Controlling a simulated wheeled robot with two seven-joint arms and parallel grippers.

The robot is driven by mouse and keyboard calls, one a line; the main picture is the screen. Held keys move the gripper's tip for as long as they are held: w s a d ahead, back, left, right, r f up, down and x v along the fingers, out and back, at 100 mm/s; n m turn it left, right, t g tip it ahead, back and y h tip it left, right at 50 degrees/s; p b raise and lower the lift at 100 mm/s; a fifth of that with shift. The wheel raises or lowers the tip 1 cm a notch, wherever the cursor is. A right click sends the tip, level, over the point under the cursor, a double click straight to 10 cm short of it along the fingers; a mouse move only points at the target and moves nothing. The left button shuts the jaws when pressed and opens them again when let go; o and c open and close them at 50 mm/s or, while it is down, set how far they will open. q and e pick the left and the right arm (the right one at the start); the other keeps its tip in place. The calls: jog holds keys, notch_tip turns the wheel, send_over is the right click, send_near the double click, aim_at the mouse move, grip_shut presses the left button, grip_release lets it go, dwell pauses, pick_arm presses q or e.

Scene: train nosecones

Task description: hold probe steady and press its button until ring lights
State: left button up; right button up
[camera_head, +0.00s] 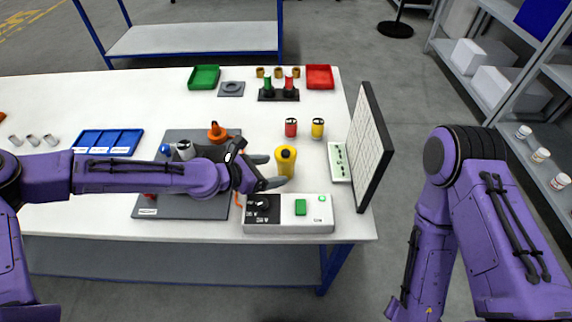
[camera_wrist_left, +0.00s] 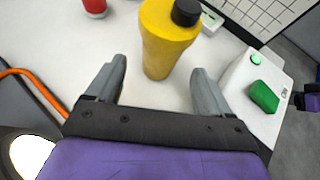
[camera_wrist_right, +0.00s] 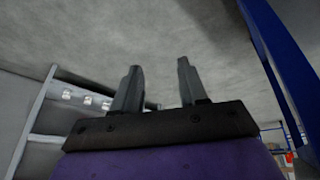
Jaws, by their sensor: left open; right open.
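A yellow probe-like cylinder (camera_head: 286,164) with a dark button-like cap stands upright on the white table. It also shows in the left wrist view (camera_wrist_left: 163,45), ahead of the jaws. My left gripper (camera_head: 271,171) is open, its fingers pointing at the cylinder's left side. In the left wrist view (camera_wrist_left: 159,72) the fingers lie either side of its lower end; I cannot tell contact. No lit ring is visible on the cylinder. My right gripper (camera_wrist_right: 158,68) is open and empty over the grey floor, away from the table.
A white control box (camera_head: 289,226) with a green button and small green light sits in front of the cylinder. A white grid panel (camera_head: 368,148) stands to the right. A grey mat (camera_head: 180,211) lies under my left arm. Red and yellow cylinders (camera_head: 291,127) (camera_head: 317,128) stand behind.

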aim_at(282, 168)
pick_arm(q)
jog(key=b+x, duration=0.2)
jog(key=x, duration=0.2)
jog(key=shift+f, duration=0.2)
jog(key=shift+w+d, duration=0.25)
jog(key=shift+d, duration=0.1)
